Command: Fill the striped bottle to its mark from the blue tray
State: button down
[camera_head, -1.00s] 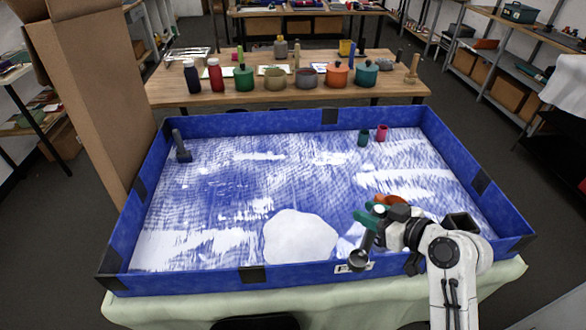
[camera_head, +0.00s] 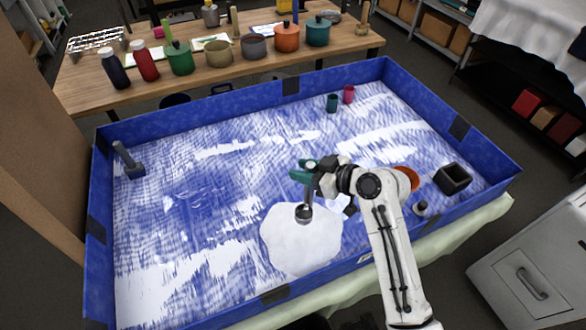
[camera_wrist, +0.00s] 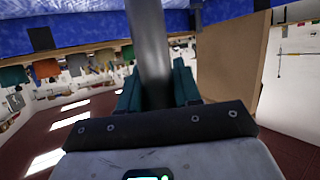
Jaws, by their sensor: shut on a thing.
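The blue tray (camera_head: 240,101) holds a thin, streaky white layer and a thicker white heap (camera_head: 298,247) near its front wall. My gripper (camera_head: 304,172) is above the tray, its green fingers shut on the handle of a round metal scoop (camera_head: 304,213). The grey handle also shows between the fingers in the wrist view (camera_wrist: 149,45). The scoop hangs down over the back part of the heap; I cannot tell whether it touches or what is in it. I cannot pick out a striped bottle or its mark; a small pale thing beside my arm is unclear.
An orange bowl (camera_head: 407,178) and a black open box (camera_head: 453,178) are right of my arm. Green (camera_head: 332,103) and pink (camera_head: 348,94) cups stand at the back; a grey tool (camera_head: 129,161) is far left. A bench (camera_head: 215,75) with bottles and pots lies beyond.

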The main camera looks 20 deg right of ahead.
jog(key=shift+w+a+f, duration=0.1)
jog(key=shift+w+f, duration=0.1)
jog(key=shift+f, duration=0.45)
notch_tip(320, 180, down, 5)
jog(key=b, duration=0.3)
jog(key=shift+f+b, duration=0.1)
jog(key=shift+b, duration=0.25)
dwell(0.7)
notch_tip(320, 180, up, 16)
jog(key=p, duration=0.6)
jog(key=shift+f, duration=0.2)
dwell(0.5)
